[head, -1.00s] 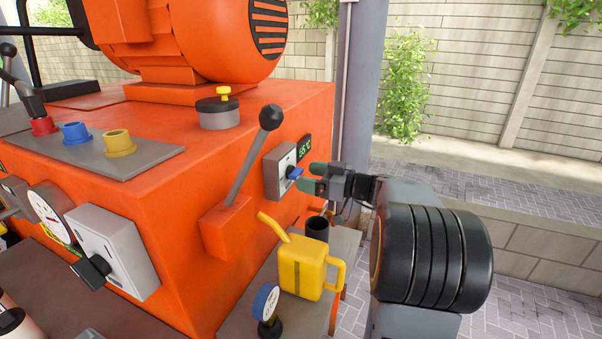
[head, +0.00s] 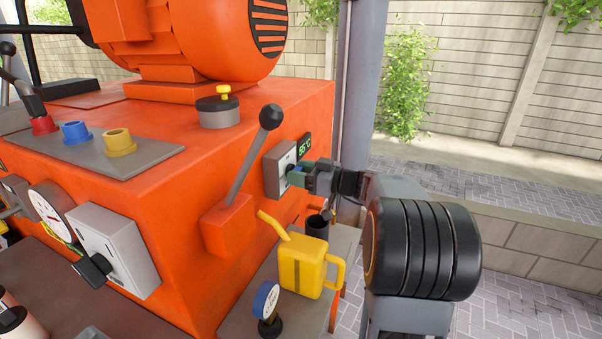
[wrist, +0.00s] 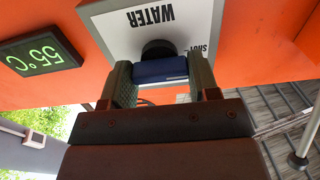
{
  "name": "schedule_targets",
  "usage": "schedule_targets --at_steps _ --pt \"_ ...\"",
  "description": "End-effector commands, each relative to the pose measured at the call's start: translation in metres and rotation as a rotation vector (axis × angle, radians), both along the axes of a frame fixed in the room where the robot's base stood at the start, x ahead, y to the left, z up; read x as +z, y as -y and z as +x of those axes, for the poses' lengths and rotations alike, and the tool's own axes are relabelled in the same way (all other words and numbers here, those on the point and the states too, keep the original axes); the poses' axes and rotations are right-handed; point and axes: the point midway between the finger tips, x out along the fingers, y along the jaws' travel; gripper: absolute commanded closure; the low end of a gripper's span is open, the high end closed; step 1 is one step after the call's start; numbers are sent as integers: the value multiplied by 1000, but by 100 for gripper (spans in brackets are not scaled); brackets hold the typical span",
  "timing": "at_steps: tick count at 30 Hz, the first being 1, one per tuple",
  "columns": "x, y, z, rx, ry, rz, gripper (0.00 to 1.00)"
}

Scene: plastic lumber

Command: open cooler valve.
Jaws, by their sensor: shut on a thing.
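The cooler valve is a blue knob (wrist: 160,70) on a black stem, mounted on a pale plate (wrist: 200,25) marked "WATER" and "SHUT", upside down in the wrist view. The plate (head: 273,177) also shows in the head view on the right face of the orange machine. My gripper (wrist: 161,82) is shut on the blue knob, one finger on each side of it. In the head view my gripper (head: 300,174) reaches in from the right and covers most of the knob. Part of the plate's lettering is hidden behind the gripper.
A green display (wrist: 41,55) reading 55°C sits beside the plate. A black-knobbed lever (head: 252,150) stands left of the plate. Below are a yellow oil can (head: 302,268), a dark cup (head: 317,227) and a gauge (head: 266,300) on a grey shelf.

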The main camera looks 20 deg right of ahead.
Motion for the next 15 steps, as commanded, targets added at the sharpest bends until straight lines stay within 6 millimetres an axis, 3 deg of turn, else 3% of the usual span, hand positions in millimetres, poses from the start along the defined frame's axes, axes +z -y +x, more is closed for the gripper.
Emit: schedule_targets --at_steps 6,15 --pt "0 0 0 0 0 0 68" --pt "-2 0 0 0 -40 43 68"
